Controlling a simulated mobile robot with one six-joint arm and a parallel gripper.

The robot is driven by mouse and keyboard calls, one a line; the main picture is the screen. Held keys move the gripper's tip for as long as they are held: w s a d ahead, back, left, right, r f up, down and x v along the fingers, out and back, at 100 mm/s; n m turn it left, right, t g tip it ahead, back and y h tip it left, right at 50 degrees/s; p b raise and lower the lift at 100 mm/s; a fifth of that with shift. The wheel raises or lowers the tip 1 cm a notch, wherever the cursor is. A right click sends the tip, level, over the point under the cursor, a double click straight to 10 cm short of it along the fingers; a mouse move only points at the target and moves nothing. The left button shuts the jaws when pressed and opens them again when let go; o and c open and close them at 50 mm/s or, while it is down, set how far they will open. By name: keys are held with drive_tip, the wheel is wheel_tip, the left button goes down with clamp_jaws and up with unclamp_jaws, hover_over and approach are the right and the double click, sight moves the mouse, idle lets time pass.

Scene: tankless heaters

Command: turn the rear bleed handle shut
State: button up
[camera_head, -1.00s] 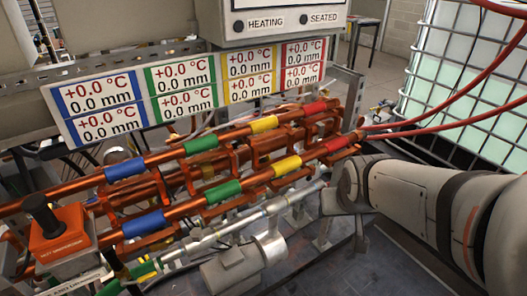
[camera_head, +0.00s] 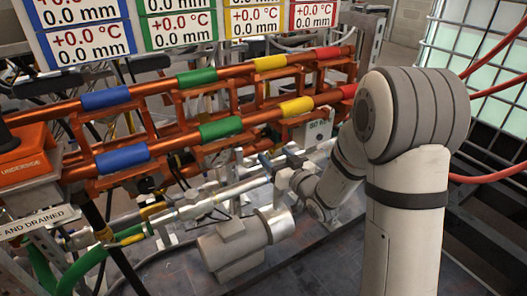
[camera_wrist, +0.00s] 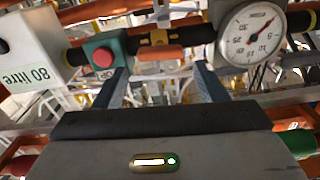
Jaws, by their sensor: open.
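In the wrist view, an orange lever-like bar (camera_wrist: 161,53) lies crosswise by a dark pipe with a yellow fitting (camera_wrist: 158,37), beyond and between my fingers. It may be the bleed handle, but I cannot tell whether it is the rear one. My gripper (camera_wrist: 162,82) is open, with blue-grey fingers left and right and nothing between the tips. In the head view my gripper (camera_head: 278,163) is low by the silver pipe, behind the front copper pipe. The handle is not clear there.
The wrist view shows a round gauge (camera_wrist: 251,34) at right, a red button (camera_wrist: 103,57) on a green box and a white "80 litre" box (camera_wrist: 35,55) at left. In the head view, banded copper pipes (camera_head: 220,128) run above a grey motor-like unit (camera_head: 232,248).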

sight(265, 146)
drive_tip(key=x, duration=0.7)
drive_tip(key=shift+w+a+r+b, duration=0.1)
drive_tip(key=shift+b, duration=0.25)
drive_tip(key=c, duration=0.7)
